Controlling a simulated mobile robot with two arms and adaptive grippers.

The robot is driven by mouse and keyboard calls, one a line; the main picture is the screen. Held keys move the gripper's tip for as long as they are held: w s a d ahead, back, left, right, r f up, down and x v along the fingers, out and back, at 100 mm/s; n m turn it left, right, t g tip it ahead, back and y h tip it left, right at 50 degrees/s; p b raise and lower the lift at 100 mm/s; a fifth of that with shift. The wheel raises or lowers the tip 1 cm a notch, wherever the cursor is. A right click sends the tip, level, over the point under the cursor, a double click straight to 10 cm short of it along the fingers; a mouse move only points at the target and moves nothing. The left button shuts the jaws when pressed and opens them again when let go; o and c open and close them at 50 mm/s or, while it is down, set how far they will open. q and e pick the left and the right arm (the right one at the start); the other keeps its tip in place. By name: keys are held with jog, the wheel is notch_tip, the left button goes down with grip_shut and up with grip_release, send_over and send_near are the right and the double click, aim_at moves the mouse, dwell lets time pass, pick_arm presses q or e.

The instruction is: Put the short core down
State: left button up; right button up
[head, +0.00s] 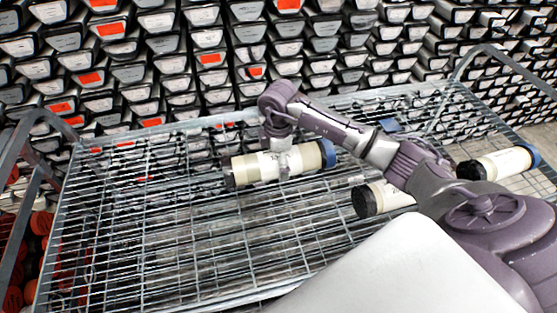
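A pale cylindrical core (308,156) with a black left end and a blue right end lies level over the middle of the wire-mesh cart top. My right arm comes in from the right, and its gripper (282,163) points down with its fingers around the middle of this core. The core is at or just above the mesh; I cannot tell whether it touches. The fingertips are partly hidden against the core. My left gripper is not in view.
The mesh cart (190,245) is bare at the left and front. A second core (393,197), partly behind my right arm, and a third core (497,163) lie to the right. Raised handles (505,62) bound the cart's ends. Stacked core trays (130,73) stand behind.

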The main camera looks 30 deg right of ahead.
jog(key=shift+r, duration=0.15)
notch_tip(320, 180, up, 12)
jog(key=shift+f+b, duration=0.1)
jog(key=shift+b, duration=0.75)
